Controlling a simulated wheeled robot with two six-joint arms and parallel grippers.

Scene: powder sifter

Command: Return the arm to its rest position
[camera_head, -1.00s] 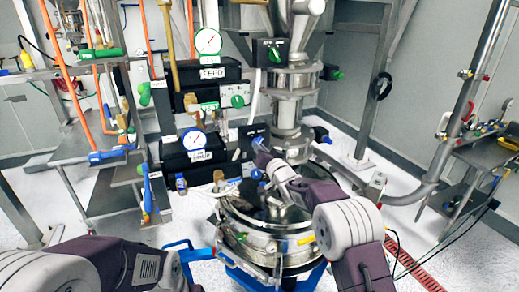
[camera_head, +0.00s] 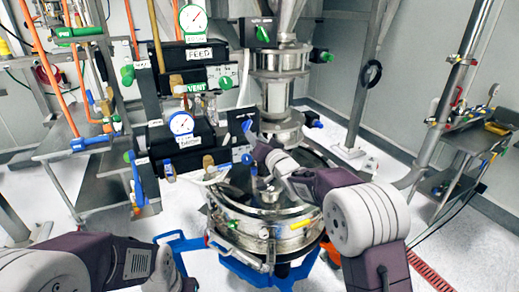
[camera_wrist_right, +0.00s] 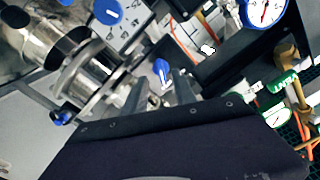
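My right arm (camera_head: 370,220) reaches in from the right over the round steel sifter (camera_head: 262,235). Its gripper (camera_wrist_right: 160,88) is near the control panel; the fingertips are hard to make out in the head view. In the right wrist view its two dark fingers stand apart. A blue-handled valve (camera_wrist_right: 162,70) shows in the gap, and no object is clearly held. My left arm (camera_head: 95,255) lies low at the bottom left of the head view. Its gripper does not show.
A steel column (camera_head: 281,85) stands behind the sifter. A metal shelf rack (camera_head: 95,190) is at left. White floor is open at right.

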